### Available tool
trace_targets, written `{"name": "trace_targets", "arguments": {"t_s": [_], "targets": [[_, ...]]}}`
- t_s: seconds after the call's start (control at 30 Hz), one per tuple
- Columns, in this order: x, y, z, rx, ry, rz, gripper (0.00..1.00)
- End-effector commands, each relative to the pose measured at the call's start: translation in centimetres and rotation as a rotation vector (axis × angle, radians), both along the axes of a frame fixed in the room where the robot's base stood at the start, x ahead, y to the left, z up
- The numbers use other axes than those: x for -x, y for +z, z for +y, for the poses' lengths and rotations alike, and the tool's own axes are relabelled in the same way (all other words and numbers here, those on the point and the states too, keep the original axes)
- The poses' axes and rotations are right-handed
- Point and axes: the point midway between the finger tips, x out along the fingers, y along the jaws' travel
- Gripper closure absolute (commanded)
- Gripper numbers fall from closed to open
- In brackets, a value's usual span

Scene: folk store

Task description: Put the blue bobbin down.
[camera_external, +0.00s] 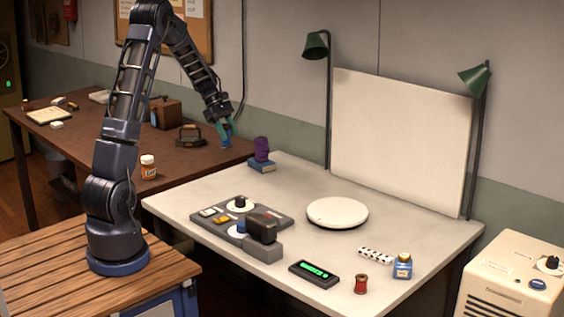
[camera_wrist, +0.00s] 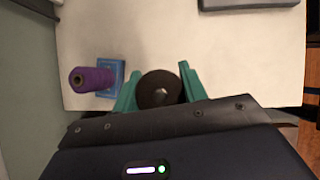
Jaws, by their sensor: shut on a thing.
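My gripper (camera_external: 228,135) is at the end of my raised arm, in the gap area between the brown desk and the back left corner of the pale table. Its green fingers (camera_wrist: 158,92) are shut on the bobbin (camera_wrist: 158,88), seen end-on as a dark round disc in the wrist view. In the external view a small blue part of the bobbin (camera_external: 227,144) shows at the fingertips. It looks held in the air; its exact height is unclear. A purple bobbin (camera_external: 262,148) stands on a blue block (camera_external: 262,165) at the table's back left corner, left of my fingers in the wrist view (camera_wrist: 92,80).
The pale table (camera_external: 300,180) holds a white round disc (camera_external: 337,212), a grey control panel (camera_external: 215,222), a red spool (camera_external: 361,284) and a blue bottle (camera_external: 402,267). The brown desk (camera_external: 185,168) holds a dark iron (camera_external: 190,136) and an orange jar (camera_external: 148,167).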

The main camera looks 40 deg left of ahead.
Motion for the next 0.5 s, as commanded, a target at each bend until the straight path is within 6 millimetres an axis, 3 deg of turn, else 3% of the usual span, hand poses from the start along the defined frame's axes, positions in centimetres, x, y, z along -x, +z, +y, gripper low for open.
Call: {"name": "trace_targets", "arguments": {"t_s": [0.3,0.5], "targets": [[0.1,-6.5,0.0,0.002,0.000,0.003,0.80],[0.0,-8.0,0.0,0.000,-0.001,0.001,0.80]]}}
